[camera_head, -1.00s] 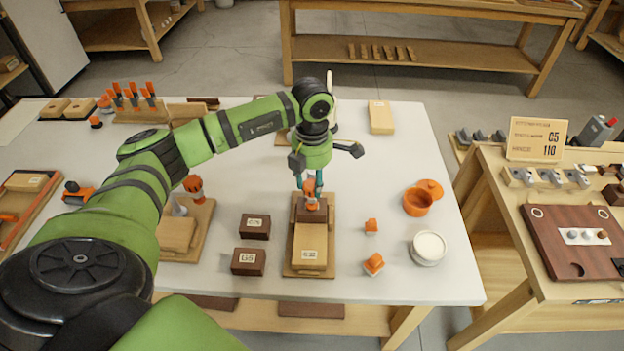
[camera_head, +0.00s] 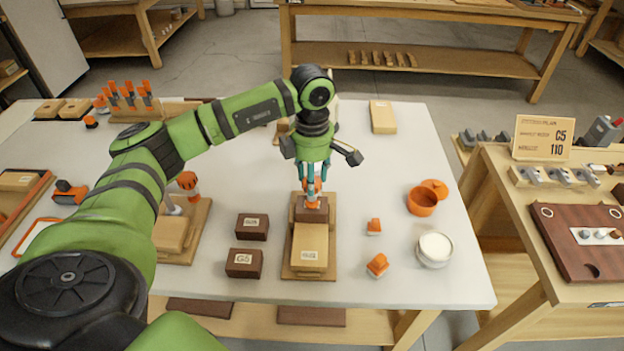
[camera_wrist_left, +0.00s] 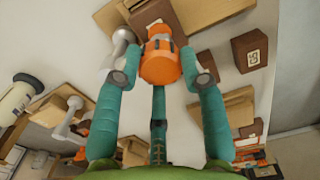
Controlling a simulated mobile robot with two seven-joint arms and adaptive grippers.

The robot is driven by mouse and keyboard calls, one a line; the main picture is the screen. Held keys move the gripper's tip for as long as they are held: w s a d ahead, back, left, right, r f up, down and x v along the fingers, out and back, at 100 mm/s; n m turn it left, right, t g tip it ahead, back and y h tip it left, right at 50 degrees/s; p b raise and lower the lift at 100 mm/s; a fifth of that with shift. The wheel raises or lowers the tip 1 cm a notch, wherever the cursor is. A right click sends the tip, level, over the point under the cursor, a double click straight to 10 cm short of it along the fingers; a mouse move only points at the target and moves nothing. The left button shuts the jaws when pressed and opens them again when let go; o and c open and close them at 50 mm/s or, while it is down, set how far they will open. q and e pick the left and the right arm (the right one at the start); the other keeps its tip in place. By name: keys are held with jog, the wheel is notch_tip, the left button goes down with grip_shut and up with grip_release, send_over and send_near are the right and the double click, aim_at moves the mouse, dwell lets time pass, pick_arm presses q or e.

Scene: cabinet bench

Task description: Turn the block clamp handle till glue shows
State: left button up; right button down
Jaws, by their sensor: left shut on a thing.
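The block clamp (camera_head: 309,250) stands on the white table, a wooden base with a dark block and a pale labelled block. Its orange handle (camera_head: 312,190) is on top of the dark block, below my left gripper (camera_head: 311,181). In the left wrist view the orange handle (camera_wrist_left: 160,66) sits between the teal fingers of my left gripper (camera_wrist_left: 162,75), which is shut on it. I cannot make out any glue at the clamp. My right gripper is not in view.
Two dark labelled blocks (camera_head: 247,244) lie left of the clamp. A second clamp (camera_head: 178,232) stands further left. Small orange pieces (camera_head: 377,265), an orange pot (camera_head: 422,201) and a white-filled bowl (camera_head: 435,248) are on the right. A side bench (camera_head: 560,215) stands beyond.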

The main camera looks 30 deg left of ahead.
pick_arm(q)
jog(key=shift+f, duration=0.1)
dwell(0.4)
jog(key=o, duration=1.2)
jog(key=shift+c, duration=0.2)
notch_tip(320, 180, up, 12)
dwell(0.6)
